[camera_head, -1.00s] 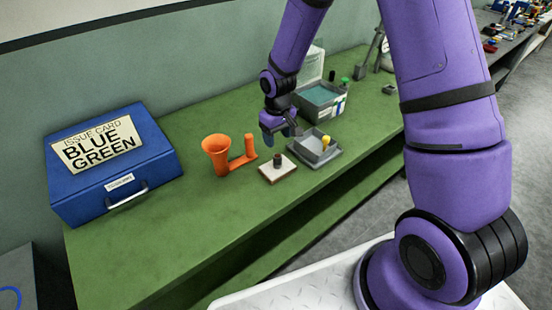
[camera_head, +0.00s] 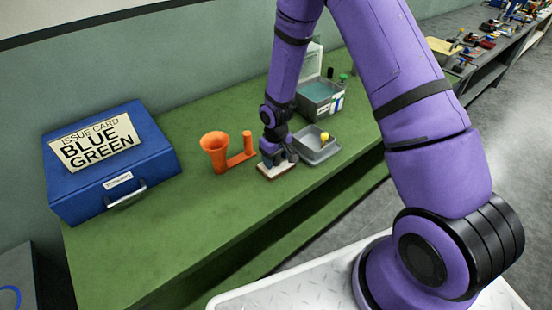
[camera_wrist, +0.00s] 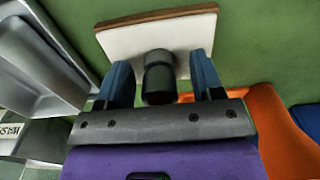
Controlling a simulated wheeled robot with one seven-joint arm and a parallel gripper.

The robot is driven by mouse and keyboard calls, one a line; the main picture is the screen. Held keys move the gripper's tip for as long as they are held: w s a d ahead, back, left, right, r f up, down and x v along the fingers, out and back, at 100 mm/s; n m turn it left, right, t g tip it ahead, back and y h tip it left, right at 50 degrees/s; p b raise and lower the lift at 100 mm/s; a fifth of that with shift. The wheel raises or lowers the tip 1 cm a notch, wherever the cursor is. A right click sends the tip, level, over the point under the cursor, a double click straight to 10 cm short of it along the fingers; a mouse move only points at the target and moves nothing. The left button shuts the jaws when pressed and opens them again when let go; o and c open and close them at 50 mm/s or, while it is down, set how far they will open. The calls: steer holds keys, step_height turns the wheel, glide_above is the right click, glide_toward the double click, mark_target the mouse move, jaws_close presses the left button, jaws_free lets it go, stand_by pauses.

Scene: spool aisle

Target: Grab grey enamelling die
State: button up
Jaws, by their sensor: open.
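The grey enamelling die appears to be the small dark grey cylinder (camera_wrist: 158,76) standing on a white pad with a brown edge (camera_wrist: 190,32) in the wrist view. My gripper (camera_wrist: 160,80) is open, with one blue finger on each side of the cylinder and a visible gap on both sides. In the head view my gripper (camera_head: 279,160) is low over the white pad (camera_head: 277,172), and it hides the cylinder there.
An orange funnel holder (camera_head: 217,152) stands just left of the pad. A grey tray (camera_head: 322,152) with a yellow-topped piece (camera_head: 325,137) sits close on the right. A grey bin (camera_head: 320,97) is behind. A blue box (camera_head: 115,165) is far left. The green bench front (camera_head: 190,240) is clear.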

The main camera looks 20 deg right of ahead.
steer(key=shift+f, duration=0.2)
steer(key=c, duration=1)
steer(key=shift+r, duration=0.2)
